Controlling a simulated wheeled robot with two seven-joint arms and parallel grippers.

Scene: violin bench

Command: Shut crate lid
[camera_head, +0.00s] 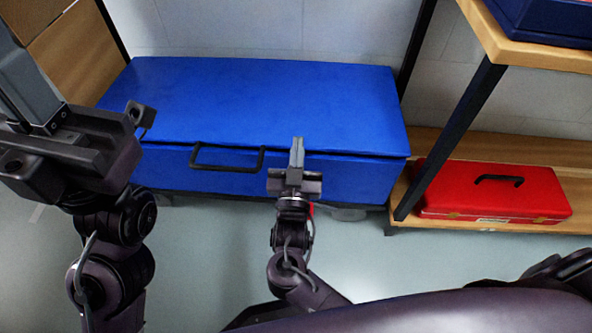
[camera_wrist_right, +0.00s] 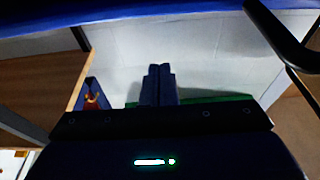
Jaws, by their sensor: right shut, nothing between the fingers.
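The blue crate (camera_head: 300,176) stands against the wall in the head view. Its blue lid (camera_head: 250,100) lies almost flat on top, with a thin dark gap along the front edge, widest toward the right. A black handle (camera_head: 228,166) is on the front; it also shows at the upper right of the right wrist view (camera_wrist_right: 278,28). My right gripper (camera_head: 297,150) is shut and empty, pointing up at the lid's front edge, right of the handle. I cannot tell whether it touches. Its fingers also show in the right wrist view (camera_wrist_right: 158,85). My left gripper (camera_head: 75,145) is left of the crate's front; its fingers are unclear.
A red toolbox (camera_head: 500,192) sits on the low wooden shelf (camera_head: 480,147) at the right. A dark shelf post (camera_head: 450,140) stands between it and the crate. Wooden boards (camera_head: 75,55) are at the back left.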

